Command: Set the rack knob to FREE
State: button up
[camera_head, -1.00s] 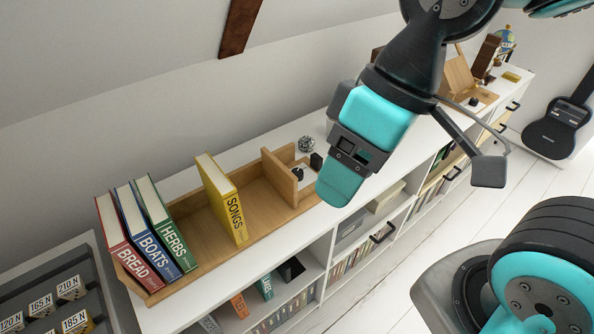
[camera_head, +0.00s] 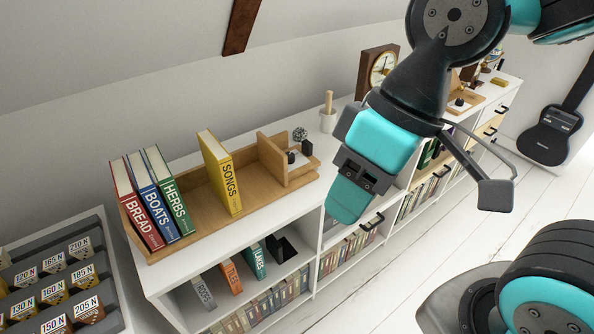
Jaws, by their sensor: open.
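The wooden book rack (camera_head: 208,213) lies on the white shelf top. Near its right end, by an upright wooden divider (camera_head: 272,159), a small black knob-like part (camera_head: 291,157) shows, with another black block (camera_head: 307,148) beside it. I cannot tell which of them is the rack knob, and no FREE mark is readable. A yellow SONGS book (camera_head: 219,173) stands in the rack; red BREAD, blue BOATS and green HERBS books (camera_head: 168,190) lean together at its left end. My gripper (camera_head: 348,200) is open and empty, in front of the shelf to the right of the rack, apart from it.
A tray of labelled blocks (camera_head: 108,315) stands at the lower left. A white cup (camera_head: 328,120), a round ornament (camera_head: 299,134) and a clock (camera_head: 378,70) stand behind the rack. More books fill the shelves below. The white floor at the right is clear near a guitar (camera_head: 552,130).

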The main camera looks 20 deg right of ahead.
aim_at(291, 155)
jog(key=u, duration=0.2)
jog(key=i, duration=0.9)
